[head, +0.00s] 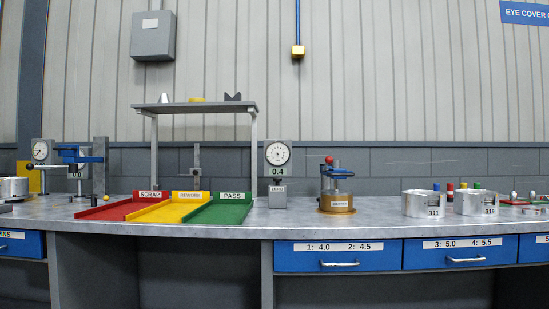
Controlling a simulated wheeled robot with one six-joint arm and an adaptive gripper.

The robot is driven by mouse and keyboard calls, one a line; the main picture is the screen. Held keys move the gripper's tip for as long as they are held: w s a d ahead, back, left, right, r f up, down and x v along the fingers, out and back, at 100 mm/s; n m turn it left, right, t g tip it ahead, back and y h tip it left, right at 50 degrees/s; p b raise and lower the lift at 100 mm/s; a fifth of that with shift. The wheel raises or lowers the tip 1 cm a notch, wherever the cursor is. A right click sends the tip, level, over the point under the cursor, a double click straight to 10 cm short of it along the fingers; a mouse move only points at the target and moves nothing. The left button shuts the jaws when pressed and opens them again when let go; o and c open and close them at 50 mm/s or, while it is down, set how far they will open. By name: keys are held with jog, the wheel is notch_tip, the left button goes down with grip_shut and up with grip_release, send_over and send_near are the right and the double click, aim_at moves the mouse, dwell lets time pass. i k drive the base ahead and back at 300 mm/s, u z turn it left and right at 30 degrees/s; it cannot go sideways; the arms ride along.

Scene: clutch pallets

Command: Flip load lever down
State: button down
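No lever in the head view carries a readable "load" label, so I cannot tell for certain which is the load lever. At the left, a blue bench fixture (80,154) has a thin, roughly level bar (50,167) with a dark knob at its left end. Right of centre, a blue fixture on a brass-coloured round base (337,203) has an upright part topped by a red ball knob (329,159). My gripper is not in view.
Red, yellow and green trays (217,212) marked SCRAP, REWORK and PASS lie on the grey bench. A dial gauge (277,154) reading 0.4 stands beside them. Metal cylinders (423,204) and small coloured pieces stand at the right. Blue drawers (337,257) are below.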

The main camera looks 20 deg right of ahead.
aim_at(328, 160)
jog(key=u, duration=0.2)
jog(key=i, duration=0.7)
jog(key=z, duration=0.55)
jog(key=i, duration=0.55)
jog(key=z, duration=0.45)
